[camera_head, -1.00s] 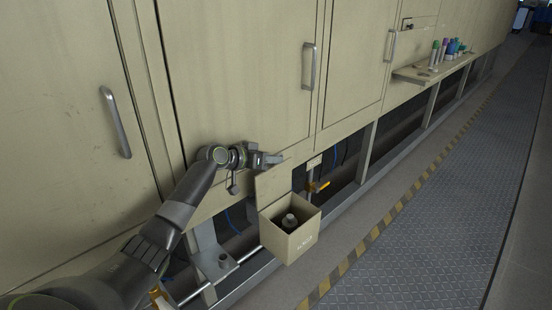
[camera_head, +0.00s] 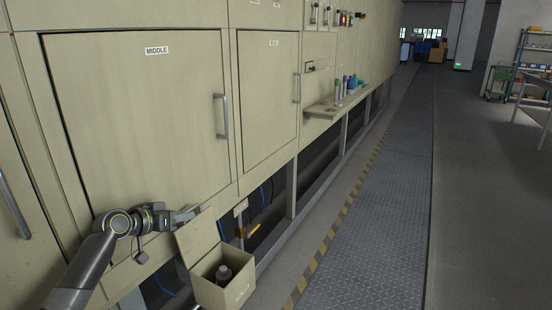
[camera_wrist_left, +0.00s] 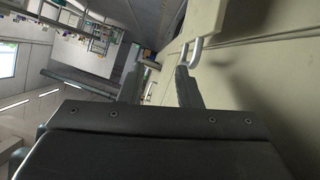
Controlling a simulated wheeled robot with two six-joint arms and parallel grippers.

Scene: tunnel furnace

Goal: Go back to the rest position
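My left gripper (camera_head: 188,214) is in front of the beige furnace wall, just above and left of a small open box (camera_head: 238,291). Its fingers show apart with nothing between them in the left wrist view (camera_wrist_left: 158,82), so it is open and empty. The box has a raised lid (camera_head: 198,236) close to the fingertips; I cannot tell whether they touch. A dark round-topped object (camera_head: 223,274) is inside the box. My right gripper is not in view.
The "MIDDLE" door (camera_head: 140,110) has a handle (camera_head: 221,116). An orange-handled valve (camera_head: 253,230) sits below the wall. The walkway (camera_head: 375,220) to the right is clear, with shelving (camera_head: 535,60) beyond.

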